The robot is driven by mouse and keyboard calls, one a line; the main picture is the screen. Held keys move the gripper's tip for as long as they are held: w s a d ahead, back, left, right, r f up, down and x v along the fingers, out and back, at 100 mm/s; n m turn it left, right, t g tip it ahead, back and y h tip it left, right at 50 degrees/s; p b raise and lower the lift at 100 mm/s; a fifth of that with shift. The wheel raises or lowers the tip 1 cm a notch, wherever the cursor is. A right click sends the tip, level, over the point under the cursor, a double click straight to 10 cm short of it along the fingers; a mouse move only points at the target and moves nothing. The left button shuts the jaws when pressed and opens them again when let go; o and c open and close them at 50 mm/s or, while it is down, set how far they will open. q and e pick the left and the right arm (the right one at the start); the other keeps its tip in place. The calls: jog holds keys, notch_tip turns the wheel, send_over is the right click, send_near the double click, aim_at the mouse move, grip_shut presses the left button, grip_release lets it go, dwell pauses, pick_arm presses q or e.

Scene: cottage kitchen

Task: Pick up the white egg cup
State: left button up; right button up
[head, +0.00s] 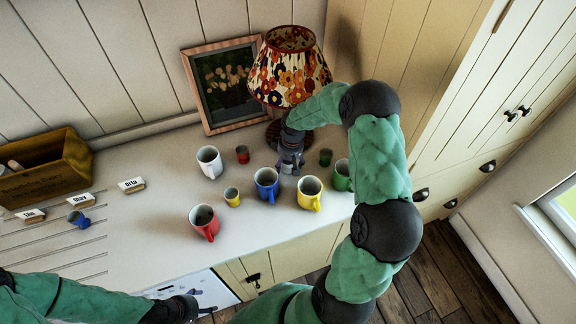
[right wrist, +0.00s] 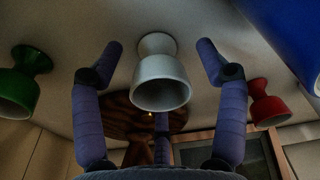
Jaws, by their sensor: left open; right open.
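The white egg cup (right wrist: 160,82) stands between the two spread fingers of my right gripper (right wrist: 162,50) in the right wrist view, with a gap on each side. In the head view my right gripper (head: 290,163) is over the counter in front of the lamp, pointing down. It largely hides the white egg cup there. My right gripper is open and holds nothing. My left gripper (head: 196,306) is low in the head view, in front of the counter's front edge, away from the cups, and is open.
A red egg cup (head: 242,154) and a green egg cup (head: 325,157) flank my right gripper. A blue mug (head: 267,185), yellow mug (head: 309,194) and green mug (head: 342,176) stand close in front. The lamp (head: 290,75) is close behind.

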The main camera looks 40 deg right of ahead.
jog(key=c, duration=1.3)
jog(key=shift+r, duration=0.1)
